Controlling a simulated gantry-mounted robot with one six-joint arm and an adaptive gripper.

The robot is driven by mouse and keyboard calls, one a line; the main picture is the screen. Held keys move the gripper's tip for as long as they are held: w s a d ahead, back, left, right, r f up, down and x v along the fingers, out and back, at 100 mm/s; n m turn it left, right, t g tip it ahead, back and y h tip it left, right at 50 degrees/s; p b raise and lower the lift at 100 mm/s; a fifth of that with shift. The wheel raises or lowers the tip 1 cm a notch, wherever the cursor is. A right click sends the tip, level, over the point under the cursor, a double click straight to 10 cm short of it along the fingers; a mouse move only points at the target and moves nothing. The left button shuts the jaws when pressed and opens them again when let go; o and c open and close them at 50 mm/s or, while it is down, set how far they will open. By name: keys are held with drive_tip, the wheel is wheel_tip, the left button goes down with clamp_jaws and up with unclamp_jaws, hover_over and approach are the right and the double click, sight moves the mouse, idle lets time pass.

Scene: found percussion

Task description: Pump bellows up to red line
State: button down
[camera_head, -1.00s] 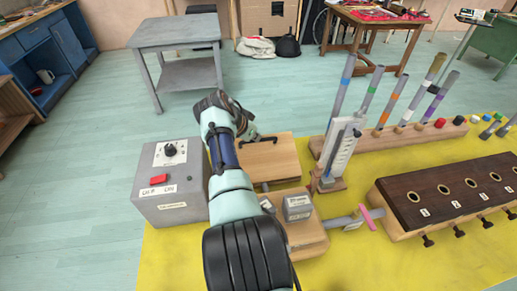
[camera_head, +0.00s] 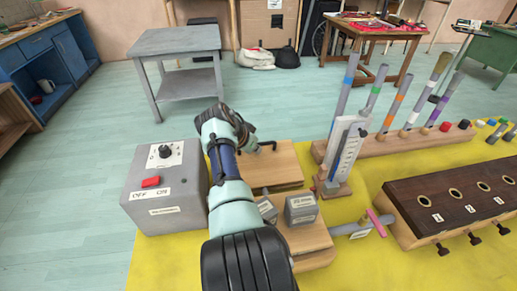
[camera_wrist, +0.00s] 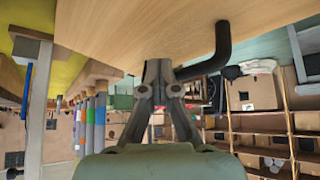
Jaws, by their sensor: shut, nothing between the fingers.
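The bellows (camera_head: 268,169) is a light wooden board with a black bent handle on top, in the middle of the yellow table in the head view. In the wrist view its wooden board (camera_wrist: 130,30) fills the top, with the black handle (camera_wrist: 218,50) sticking out of it. My gripper (camera_wrist: 160,72) is shut and empty, its tips close to the board and left of the handle. I cannot tell whether they touch the wood. In the head view my arm hides the board's left part. A white upright gauge (camera_head: 347,150) stands right of the bellows; its red line is too small to make out.
A grey control box (camera_head: 165,186) with a black knob and red switch stands left of my arm. Grey blocks (camera_head: 301,209) sit on a nearer wooden board. A dark wooden block with holes (camera_head: 455,203) is at the right. Coloured tubes (camera_head: 395,102) stand behind the gauge.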

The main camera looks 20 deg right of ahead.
sight(250, 168)
drive_tip(key=shift+s+f, duration=0.15)
drive_tip(key=shift+f, duration=0.3)
drive_tip(key=shift+r, duration=0.1)
drive_tip(key=shift+a+r+p, duration=0.1)
drive_tip(key=shift+r+p, duration=0.1)
drive_tip(key=shift+p, duration=0.25)
drive_tip(key=p, duration=0.2)
drive_tip(key=r+p, duration=0.1)
drive_tip(key=shift+s+a+p, duration=0.1)
drive_tip(key=shift+a+p, duration=0.1)
drive_tip(key=shift+p, duration=0.15)
drive_tip(key=p, duration=0.2)
drive_tip(key=a+p, duration=0.1)
drive_tip(key=p, duration=0.2)
drive_tip(key=shift+s+a+r, duration=0.25)
drive_tip(key=shift+r, duration=0.05)
drive_tip(key=shift+s+a+f+p, duration=0.1)
drive_tip(key=shift+s+a+p, duration=0.1)
drive_tip(key=shift+p, duration=0.25)
drive_tip(key=shift+a+f, duration=0.1)
drive_tip(key=shift+f, duration=0.25)
drive_tip(key=shift+r, duration=0.1)
